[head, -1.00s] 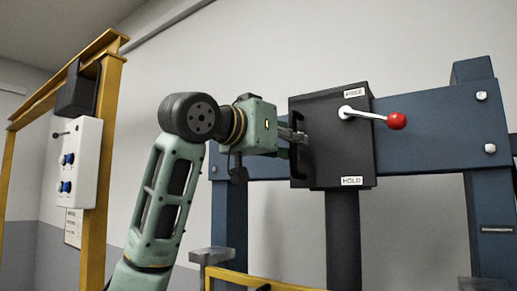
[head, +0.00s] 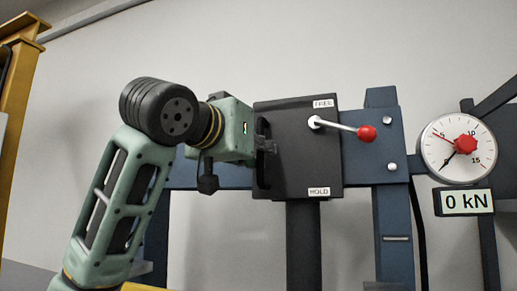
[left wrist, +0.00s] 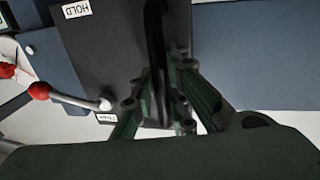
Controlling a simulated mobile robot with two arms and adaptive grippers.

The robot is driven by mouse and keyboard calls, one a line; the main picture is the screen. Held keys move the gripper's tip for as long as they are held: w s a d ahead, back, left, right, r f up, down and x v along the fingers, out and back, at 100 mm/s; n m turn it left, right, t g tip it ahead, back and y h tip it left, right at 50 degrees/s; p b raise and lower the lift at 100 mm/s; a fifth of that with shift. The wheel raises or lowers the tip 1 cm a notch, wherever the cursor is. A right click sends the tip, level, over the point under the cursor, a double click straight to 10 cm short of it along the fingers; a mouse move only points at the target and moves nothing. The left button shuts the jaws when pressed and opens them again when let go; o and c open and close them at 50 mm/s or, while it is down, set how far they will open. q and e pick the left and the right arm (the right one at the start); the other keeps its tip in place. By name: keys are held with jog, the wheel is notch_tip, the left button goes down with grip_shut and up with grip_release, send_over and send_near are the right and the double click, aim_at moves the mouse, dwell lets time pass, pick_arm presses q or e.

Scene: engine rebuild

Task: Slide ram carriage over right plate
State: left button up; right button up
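The ram carriage (head: 298,165) is a black box on the blue press beam, with a dark ram hanging below it. Its red-knobbed lever (head: 342,126) extends right and slightly down, its pivot just below the FREE label. My left gripper (head: 266,146) is at the black upright handle on the carriage's left side. In the left wrist view the fingers (left wrist: 160,100) close on both sides of the handle (left wrist: 156,60). I cannot identify the right plate; only the top of a grey piece (head: 386,286) shows at the bottom edge. My right gripper is not in view.
The blue right post (head: 392,235) with bolts stands a short way right of the carriage. Beyond it are a round gauge (head: 458,148) and a display (head: 465,202) reading 0 kN. A yellow frame (head: 18,95) stands at the far left.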

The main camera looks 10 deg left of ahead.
pick_arm(q)
jog(key=o, duration=0.4)
jog(key=shift+s+d+r, duration=0.1)
jog(key=shift+s+d, duration=0.1)
jog(key=shift+d, duration=0.05)
jog(key=shift+a, duration=0.15)
jog(key=shift+s+a, duration=0.1)
jog(key=shift+s, duration=0.1)
jog(key=v, duration=1.1)
jog(key=shift+s, duration=0.2)
